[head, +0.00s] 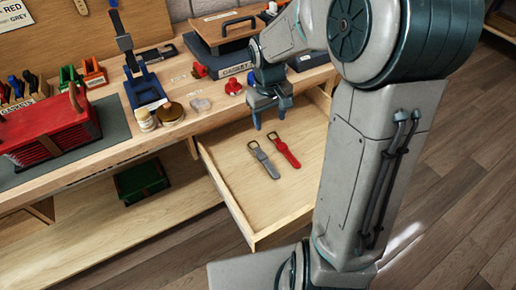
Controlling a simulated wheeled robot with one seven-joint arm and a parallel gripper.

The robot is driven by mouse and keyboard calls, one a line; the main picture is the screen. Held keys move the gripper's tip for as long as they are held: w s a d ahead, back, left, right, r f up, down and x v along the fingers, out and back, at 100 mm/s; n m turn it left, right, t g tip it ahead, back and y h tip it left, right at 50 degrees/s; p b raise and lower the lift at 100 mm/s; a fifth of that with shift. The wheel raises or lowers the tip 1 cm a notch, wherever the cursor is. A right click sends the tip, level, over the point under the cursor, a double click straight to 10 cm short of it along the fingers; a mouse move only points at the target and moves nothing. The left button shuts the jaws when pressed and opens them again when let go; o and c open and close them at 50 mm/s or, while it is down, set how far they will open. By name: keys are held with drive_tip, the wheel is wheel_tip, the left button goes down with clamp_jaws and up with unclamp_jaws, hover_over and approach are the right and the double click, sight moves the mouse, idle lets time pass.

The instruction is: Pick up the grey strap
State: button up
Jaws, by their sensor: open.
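The grey strap (263,158) lies flat in the open wooden drawer (238,209), with its buckle at the upper left end. A red strap (284,150) lies just right of it, also in the drawer and roughly parallel, with a small gap between them. My gripper (271,118) is open and empty, fingers pointing down. In the picture it shows above the two straps, near the back of the drawer and the front edge of the bench. It appears apart from both straps.
A green bin (141,181) sits below. The drawer walls surround the straps; its front part is bare.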

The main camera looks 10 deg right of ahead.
drive_tip(key=w+f+b, duration=0.3)
drive_tip(key=w+f, duration=0.1)
drive_tip(key=f, duration=0.4)
drive_tip(key=b, duration=0.1)
hover_over(263, 157)
drive_tip(key=shift+n+y, duration=0.3)
drive_tip(key=f, duration=0.7)
drive_tip(key=shift+d+f, duration=0.15)
drive_tip(key=shift+d, duration=0.1)
drive_tip(key=shift+a+f+b, duration=0.2)
drive_tip(key=shift+f+b, duration=0.65)
drive_tip(key=shift+f, duration=2.25)
drive_tip(key=shift+r, duration=0.1)
drive_tip(key=c, duration=1.1)
